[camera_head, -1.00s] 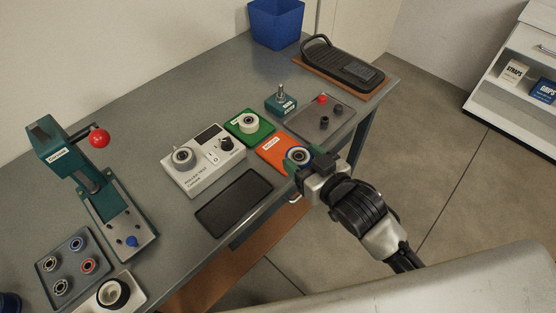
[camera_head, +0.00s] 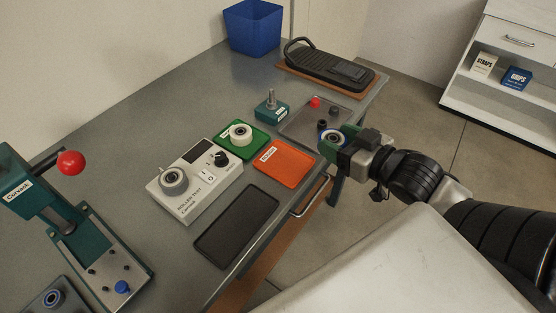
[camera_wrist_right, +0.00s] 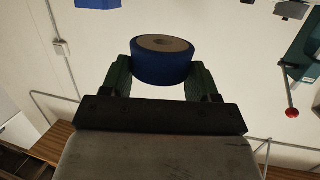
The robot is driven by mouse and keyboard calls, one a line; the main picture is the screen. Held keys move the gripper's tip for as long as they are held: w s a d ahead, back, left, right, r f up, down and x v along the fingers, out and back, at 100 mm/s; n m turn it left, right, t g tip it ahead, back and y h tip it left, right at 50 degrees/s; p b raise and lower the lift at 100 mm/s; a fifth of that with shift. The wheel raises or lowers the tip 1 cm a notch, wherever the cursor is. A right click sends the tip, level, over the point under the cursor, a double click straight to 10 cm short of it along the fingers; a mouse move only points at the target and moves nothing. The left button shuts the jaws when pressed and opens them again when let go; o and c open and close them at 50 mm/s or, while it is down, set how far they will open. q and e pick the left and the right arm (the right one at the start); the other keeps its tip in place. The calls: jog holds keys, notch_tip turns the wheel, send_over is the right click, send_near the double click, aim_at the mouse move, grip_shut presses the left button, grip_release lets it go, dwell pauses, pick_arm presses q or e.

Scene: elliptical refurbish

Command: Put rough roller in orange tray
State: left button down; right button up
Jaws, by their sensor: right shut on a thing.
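My right gripper (camera_head: 346,148) is shut on a roller (camera_head: 332,137) with a dark blue outer band and a pale centre. The right wrist view also shows this roller (camera_wrist_right: 163,60) between the two green fingers. It is held up to the right of the orange tray (camera_head: 285,163), near the table's right edge, apart from the tray. The orange tray lies flat and looks empty, with a white label. Whether the held roller's surface is rough cannot be made out. My left gripper is not in view.
A white roller sits on the green tray (camera_head: 228,144). A grey roller (camera_head: 173,181) is on the roller tester (camera_head: 200,197). A dark mat (camera_head: 236,225) lies in front. A grey tray (camera_head: 297,133) with small red and black pieces is close behind the held roller.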

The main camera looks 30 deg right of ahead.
send_over(291, 168)
jog(key=f, duration=0.6)
jog(key=shift+w+a+f, duration=0.1)
jog(key=shift+w, duration=0.2)
jog(key=shift+f, duration=2.1)
jog(key=shift+f, duration=0.15)
jog(key=o, duration=1)
jog(key=shift+r, duration=0.2)
jog(key=shift+s, duration=0.35)
jog(key=v, duration=1.1)
jog(key=shift+s+b, duration=0.15)
jog(key=shift+b, duration=0.15)
